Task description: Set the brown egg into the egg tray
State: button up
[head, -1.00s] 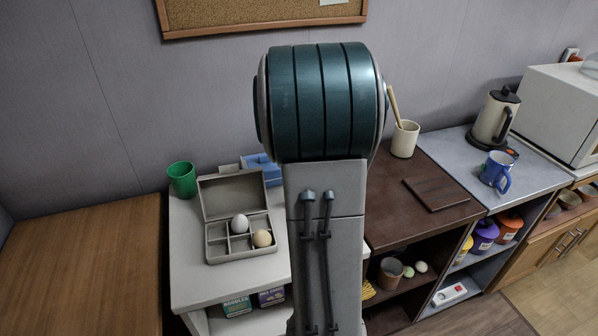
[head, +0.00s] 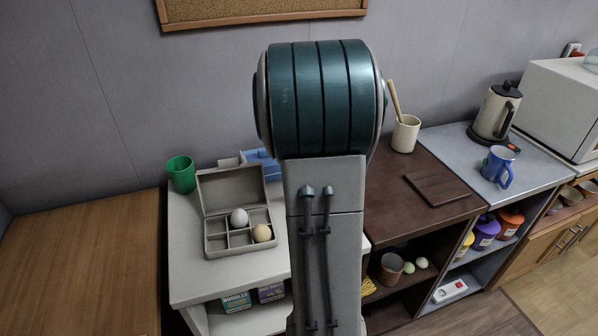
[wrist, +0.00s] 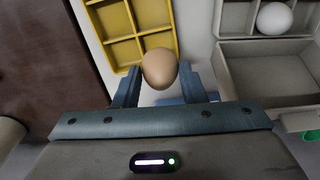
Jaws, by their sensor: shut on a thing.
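My gripper (wrist: 160,75) is shut on the brown egg (wrist: 159,66) in the wrist view, one finger on each side. In that view the egg overlaps the near edge of a yellow tray (wrist: 141,38) with square compartments; the visible ones look empty. A grey lidded egg box (wrist: 262,43) lies to the right, with a white egg (wrist: 274,18) in it. In the head view the open egg box (head: 211,243) holds the white egg (head: 239,217) and a beige egg (head: 262,233). My arm hides the gripper, held egg and yellow tray there.
A green cup (head: 181,176) and a blue box (head: 263,164) stand behind the egg box on the pale counter (head: 192,286). A dark counter to the right holds a utensil crock (head: 405,134) and a brown board (head: 437,190). Lower shelves hold a pot and pale eggs (head: 421,263).

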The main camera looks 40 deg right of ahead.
jog(key=shift+f+b, duration=1.8)
jog(key=shift+f, duration=0.85)
dwell(0.9)
jog(key=o, duration=0.7)
jog(key=shift+r, duration=0.1)
notch_tip(320, 180, up, 14)
jog(key=shift+d+f+p, duration=0.1)
jog(key=shift+f+p, duration=0.1)
jog(key=shift+p, duration=0.55)
